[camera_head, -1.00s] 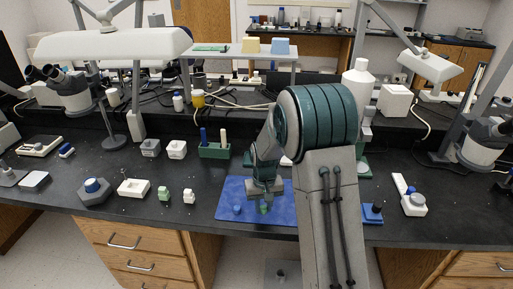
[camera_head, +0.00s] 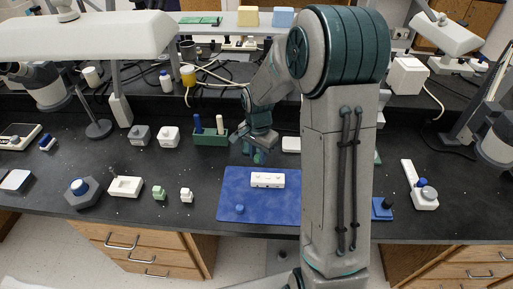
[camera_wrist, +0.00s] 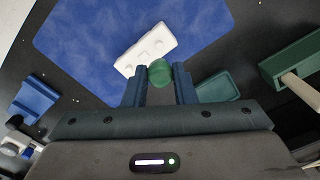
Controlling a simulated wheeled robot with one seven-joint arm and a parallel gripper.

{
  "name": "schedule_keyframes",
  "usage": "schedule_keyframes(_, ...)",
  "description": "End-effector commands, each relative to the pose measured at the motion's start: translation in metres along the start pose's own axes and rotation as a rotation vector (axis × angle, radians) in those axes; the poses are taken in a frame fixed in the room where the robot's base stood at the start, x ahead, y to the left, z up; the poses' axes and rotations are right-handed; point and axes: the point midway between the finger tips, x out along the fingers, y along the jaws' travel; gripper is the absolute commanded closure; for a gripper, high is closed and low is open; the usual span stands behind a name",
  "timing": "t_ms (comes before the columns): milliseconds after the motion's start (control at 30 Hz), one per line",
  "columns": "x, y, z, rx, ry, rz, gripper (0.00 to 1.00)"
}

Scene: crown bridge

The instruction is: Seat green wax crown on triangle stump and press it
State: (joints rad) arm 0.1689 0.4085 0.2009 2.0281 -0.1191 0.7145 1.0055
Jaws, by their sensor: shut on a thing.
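My gripper (camera_head: 259,155) is shut on the green wax crown, a small rounded green piece, best seen between the fingertips in the wrist view (camera_wrist: 160,72). In the head view the gripper hangs just beyond the far edge of the blue mat (camera_head: 232,190). A white block (camera_head: 267,180) lies on the mat, nearer the front than the gripper. It also shows in the wrist view (camera_wrist: 133,62), just past the fingertips, with small features on top. I cannot tell which is the triangle stump. The crown appears apart from the block.
A small blue piece (camera_head: 239,209) lies on the mat's front left. A green rack (camera_head: 210,138) with a blue and a white stick stands left of my gripper. A green dish (camera_wrist: 218,86) is close right of the fingers in the wrist view. Small blocks (camera_head: 186,195) stand left.

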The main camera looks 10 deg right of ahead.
Motion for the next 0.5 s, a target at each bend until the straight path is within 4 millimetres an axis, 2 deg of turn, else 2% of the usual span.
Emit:
schedule_keyframes(333,0.001,-0.001,0.002,-0.006,0.000,0.001,0.97)
schedule_keyframes(500,0.011,-0.001,0.002,-0.007,0.000,0.002,0.97)
